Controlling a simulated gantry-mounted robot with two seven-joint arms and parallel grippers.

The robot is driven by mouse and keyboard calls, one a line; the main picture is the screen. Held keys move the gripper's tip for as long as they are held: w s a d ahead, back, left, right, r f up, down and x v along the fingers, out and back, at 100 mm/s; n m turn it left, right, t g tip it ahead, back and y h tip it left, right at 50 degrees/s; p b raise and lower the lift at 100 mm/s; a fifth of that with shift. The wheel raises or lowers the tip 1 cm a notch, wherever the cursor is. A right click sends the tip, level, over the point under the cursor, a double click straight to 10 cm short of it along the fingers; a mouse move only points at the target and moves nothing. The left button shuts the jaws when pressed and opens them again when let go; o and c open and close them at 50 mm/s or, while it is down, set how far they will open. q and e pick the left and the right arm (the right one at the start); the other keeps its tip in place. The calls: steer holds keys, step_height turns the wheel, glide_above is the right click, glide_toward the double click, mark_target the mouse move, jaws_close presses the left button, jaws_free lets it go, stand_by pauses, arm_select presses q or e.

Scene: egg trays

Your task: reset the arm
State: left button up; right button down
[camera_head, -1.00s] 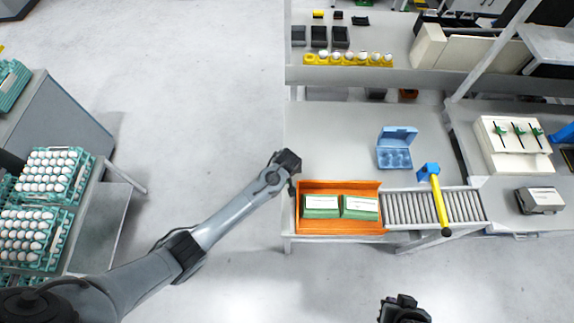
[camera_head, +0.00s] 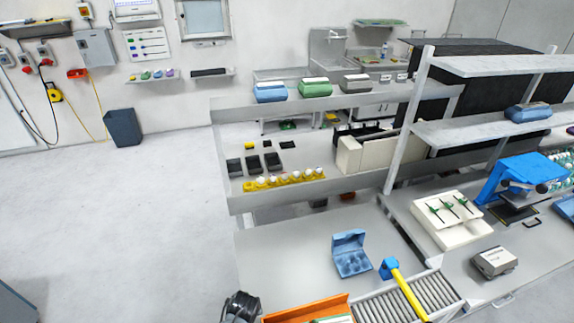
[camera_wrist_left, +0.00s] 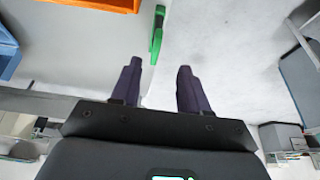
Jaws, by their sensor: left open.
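My left gripper (camera_head: 240,307) shows only as a dark part at the bottom edge of the head view, just left of the orange crate (camera_head: 315,310). In the left wrist view its two dark fingers (camera_wrist_left: 157,88) are apart with nothing between them. An orange surface (camera_wrist_left: 18,22) is at the upper left of that view, away from the fingers. A green object (camera_wrist_left: 157,35) lies beyond the fingertips; I cannot tell what it is. My right gripper is out of view.
An open blue egg carton (camera_head: 351,256) stands on the bench beside the roller conveyor (camera_head: 385,305). A yellow bar with a blue head (camera_head: 404,290) spans the rollers.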

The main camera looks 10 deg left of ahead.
arm_select(q)
steer(key=s+f+g+h+p, duration=0.1)
steer(key=s+f, duration=0.2)
steer(key=s, duration=0.7)
steer(key=s+f+g+p, duration=0.2)
steer(key=s+f, duration=0.1)
steer(key=s, duration=0.7)
steer(key=s+a+r+m+t+h+p, duration=0.1)
steer(key=s+r+m, duration=0.1)
steer(key=s+r, duration=0.7)
step_height(320, 180, up, 14)
steer(key=w+a+m+t, duration=0.1)
steer(key=a+m+t, duration=0.1)
steer(key=m, duration=0.2)
step_height(320, 180, down, 48)
steer(key=b, duration=4.7)
steer(key=shift+w+r+m+b, duration=0.15)
steer(key=shift+r+m+b, duration=0.05)
steer(key=shift+m+b, duration=0.2)
